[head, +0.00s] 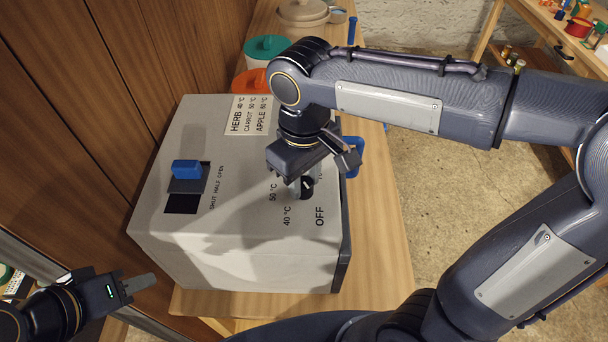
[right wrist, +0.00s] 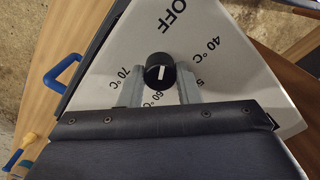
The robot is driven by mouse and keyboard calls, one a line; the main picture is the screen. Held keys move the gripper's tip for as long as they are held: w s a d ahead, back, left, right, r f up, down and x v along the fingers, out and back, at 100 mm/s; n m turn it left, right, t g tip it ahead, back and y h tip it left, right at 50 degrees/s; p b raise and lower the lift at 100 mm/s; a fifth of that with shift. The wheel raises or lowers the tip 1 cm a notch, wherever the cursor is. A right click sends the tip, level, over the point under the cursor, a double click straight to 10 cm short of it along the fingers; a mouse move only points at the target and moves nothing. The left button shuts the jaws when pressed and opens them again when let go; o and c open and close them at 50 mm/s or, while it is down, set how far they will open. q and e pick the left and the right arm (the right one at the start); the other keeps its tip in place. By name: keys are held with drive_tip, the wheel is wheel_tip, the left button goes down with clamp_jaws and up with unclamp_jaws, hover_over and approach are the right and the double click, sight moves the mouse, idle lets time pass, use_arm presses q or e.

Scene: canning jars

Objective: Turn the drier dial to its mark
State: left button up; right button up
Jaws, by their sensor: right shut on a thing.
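The drier (head: 240,240) is a light grey box on a wooden bench. Its black dial (head: 307,187) sits on the top face, ringed by OFF and temperature labels. In the right wrist view the dial (right wrist: 160,73) shows a short white line, roughly upright in the picture, but which label it points to is unclear. My right gripper (head: 300,184) is shut on the dial, with one finger on each side; its fingers (right wrist: 160,87) show in the right wrist view. My left gripper (head: 140,285) is away at the lower left, apart from the drier; its finger gap is not clear.
A card (head: 249,115) on the drier reads herb 40, carrot 50, apple 60 °C. A blue slider (head: 186,169) sits by SHUT, HALF, OPEN labels. A blue handle (head: 354,157) is on the drier's right side. Teal (head: 268,46) and orange (head: 248,84) lidded items stand behind.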

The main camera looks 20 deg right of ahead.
sight(304, 182)
idle(0.4)
drive_tip(key=o, duration=1)
wheel_tip(304, 182, up, 8)
drive_tip(key=shift+f, duration=0.1)
